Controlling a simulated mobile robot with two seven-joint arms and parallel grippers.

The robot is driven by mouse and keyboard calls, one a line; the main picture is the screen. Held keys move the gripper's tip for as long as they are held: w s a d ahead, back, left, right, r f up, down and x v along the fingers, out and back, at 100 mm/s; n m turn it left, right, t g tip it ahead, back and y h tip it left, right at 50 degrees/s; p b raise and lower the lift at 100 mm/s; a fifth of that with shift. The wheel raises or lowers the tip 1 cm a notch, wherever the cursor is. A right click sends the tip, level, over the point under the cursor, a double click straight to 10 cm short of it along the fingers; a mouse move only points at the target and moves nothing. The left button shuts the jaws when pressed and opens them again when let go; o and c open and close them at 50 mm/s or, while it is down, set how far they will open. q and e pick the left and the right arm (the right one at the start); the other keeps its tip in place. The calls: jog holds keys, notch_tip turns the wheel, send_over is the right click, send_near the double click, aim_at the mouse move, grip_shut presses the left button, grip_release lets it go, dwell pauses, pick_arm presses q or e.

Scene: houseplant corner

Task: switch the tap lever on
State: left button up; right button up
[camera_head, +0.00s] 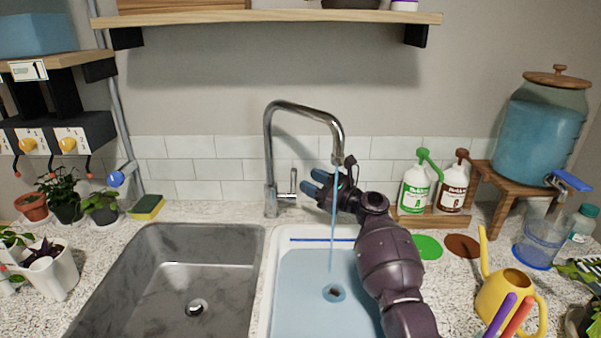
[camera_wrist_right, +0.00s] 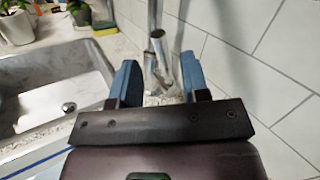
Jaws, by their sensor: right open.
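The chrome tap (camera_head: 268,160) stands behind the two basins, its spout arched to the right. Its short lever (camera_head: 293,181) points upward at the right of the tap's base. A thin blue stream of water (camera_head: 332,225) runs from the spout into the right basin. My right gripper (camera_head: 313,183) is just right of the lever, with its blue fingers apart and empty. In the right wrist view, the lever (camera_wrist_right: 158,45) appears in the gap between the fingers, beyond their tips; I see no contact. My left gripper is in neither view.
The right basin (camera_head: 262,300) holds blue water; the left steel basin (camera_head: 150,255) is empty. A yellow sponge (camera_head: 147,207) lies left of the tap. Green (camera_head: 417,188) and brown (camera_head: 455,185) bottles stand right of my gripper. A yellow watering can (camera_head: 508,300) is front right.

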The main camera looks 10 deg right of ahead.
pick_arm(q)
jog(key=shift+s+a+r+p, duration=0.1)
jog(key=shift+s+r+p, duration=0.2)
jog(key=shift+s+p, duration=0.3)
pick_arm(e)
jog(key=v, duration=0.4)
jog(key=shift+s+d+f, duration=0.1)
jog(key=shift+s+d, duration=0.15)
jog(key=shift+d, duration=0.05)
